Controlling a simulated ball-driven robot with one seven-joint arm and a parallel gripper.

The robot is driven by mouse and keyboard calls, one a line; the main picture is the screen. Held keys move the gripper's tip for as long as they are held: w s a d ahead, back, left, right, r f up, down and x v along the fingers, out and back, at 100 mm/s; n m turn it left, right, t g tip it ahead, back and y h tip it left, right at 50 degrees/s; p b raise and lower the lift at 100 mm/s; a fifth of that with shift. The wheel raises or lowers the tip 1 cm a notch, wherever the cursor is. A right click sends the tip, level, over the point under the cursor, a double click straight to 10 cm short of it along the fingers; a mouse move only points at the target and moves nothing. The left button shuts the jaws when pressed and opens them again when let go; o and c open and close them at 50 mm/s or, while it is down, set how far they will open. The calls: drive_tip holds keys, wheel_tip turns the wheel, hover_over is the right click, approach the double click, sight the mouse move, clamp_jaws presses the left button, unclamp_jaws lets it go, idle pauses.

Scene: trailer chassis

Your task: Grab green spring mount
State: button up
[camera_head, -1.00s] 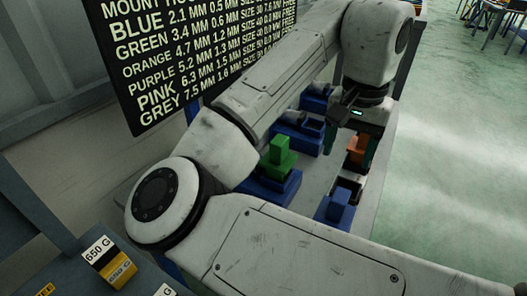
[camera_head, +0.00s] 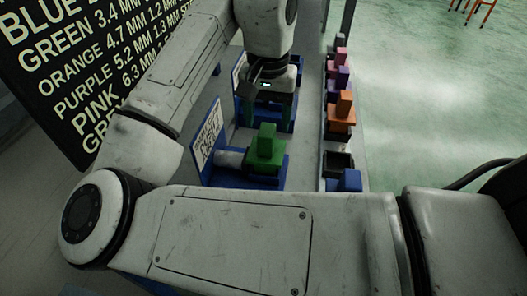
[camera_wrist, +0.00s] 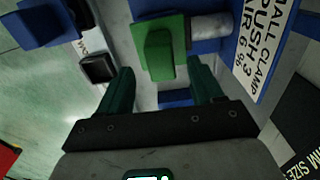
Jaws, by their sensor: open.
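The green spring mount (camera_head: 264,152) is a stepped block with a raised middle. It sits in a blue clamp fixture (camera_head: 268,183), with a grey cylinder against its left side. In the wrist view the mount (camera_wrist: 160,48) lies just beyond the fingertips, roughly centred between them. My gripper (camera_head: 266,118) is open and empty, with dark green fingers pointing down, beyond the mount in the head view. In the wrist view my gripper (camera_wrist: 163,75) shows both fingers spread. I see no contact with the mount, but the exact height gap is unclear.
A row of coloured mounts, including an orange one (camera_head: 342,112), stands along the right edge of the bench. A black empty holder (camera_wrist: 98,68) and a blue block (camera_wrist: 45,22) are near the gripper. A white sign (camera_wrist: 262,50) stands beside the clamp. Green floor lies right of the bench.

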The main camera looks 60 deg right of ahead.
sight(267, 130)
drive_tip(key=shift+f, duration=3.1)
clamp_jaws()
drive_tip(key=shift+w, duration=0.1)
